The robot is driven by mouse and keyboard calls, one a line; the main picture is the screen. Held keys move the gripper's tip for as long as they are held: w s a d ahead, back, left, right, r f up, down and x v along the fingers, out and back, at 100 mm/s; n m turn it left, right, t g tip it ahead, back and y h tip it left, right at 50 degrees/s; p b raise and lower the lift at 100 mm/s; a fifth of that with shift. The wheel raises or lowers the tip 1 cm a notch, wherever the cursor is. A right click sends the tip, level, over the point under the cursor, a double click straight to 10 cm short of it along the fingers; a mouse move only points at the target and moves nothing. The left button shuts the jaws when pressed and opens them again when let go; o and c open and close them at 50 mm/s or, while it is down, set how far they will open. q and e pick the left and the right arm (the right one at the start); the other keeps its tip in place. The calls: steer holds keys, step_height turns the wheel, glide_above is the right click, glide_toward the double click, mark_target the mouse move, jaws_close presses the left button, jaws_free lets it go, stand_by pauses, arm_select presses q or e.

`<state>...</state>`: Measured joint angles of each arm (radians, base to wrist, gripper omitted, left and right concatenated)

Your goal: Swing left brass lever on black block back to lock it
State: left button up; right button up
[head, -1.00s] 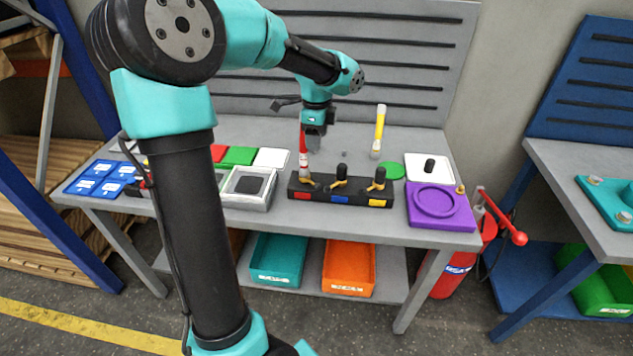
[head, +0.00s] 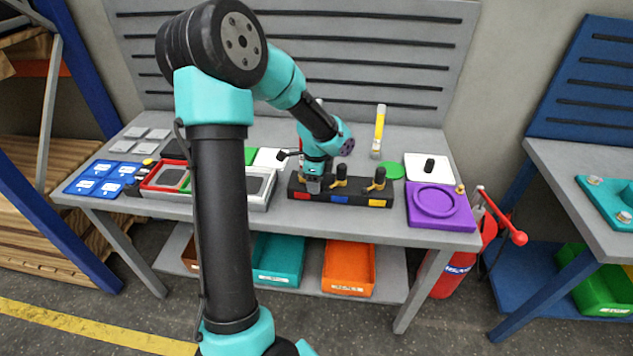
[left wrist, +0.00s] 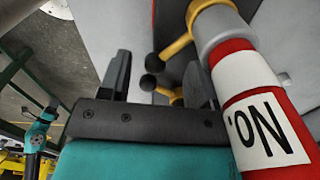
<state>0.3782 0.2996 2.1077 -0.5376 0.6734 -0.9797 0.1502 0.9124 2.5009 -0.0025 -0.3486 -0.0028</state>
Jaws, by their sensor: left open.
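The black block (head: 350,196) lies near the table's front edge, with red, blue and yellow marks on its front. Its middle lever (head: 340,182) and right lever (head: 378,184) show brass arms under black posts. My left gripper (head: 313,187) is open and low over the block's left end, hiding the left lever in the head view. In the left wrist view, the open fingers (left wrist: 160,82) are near two black lever knobs. The upper brass lever (left wrist: 178,45) reaches the grey collar of a red and white tube (left wrist: 262,120). I cannot tell whether a finger touches a knob.
A purple plate (head: 440,206) with a round ring is right of the block. A grey tray (head: 262,186) stands close to its left. A yellow tube (head: 379,128) stands behind.

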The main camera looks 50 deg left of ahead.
arm_select(q)
steer(key=shift+f, duration=0.35)
steer(key=shift+c, duration=0.3)
jaws_close()
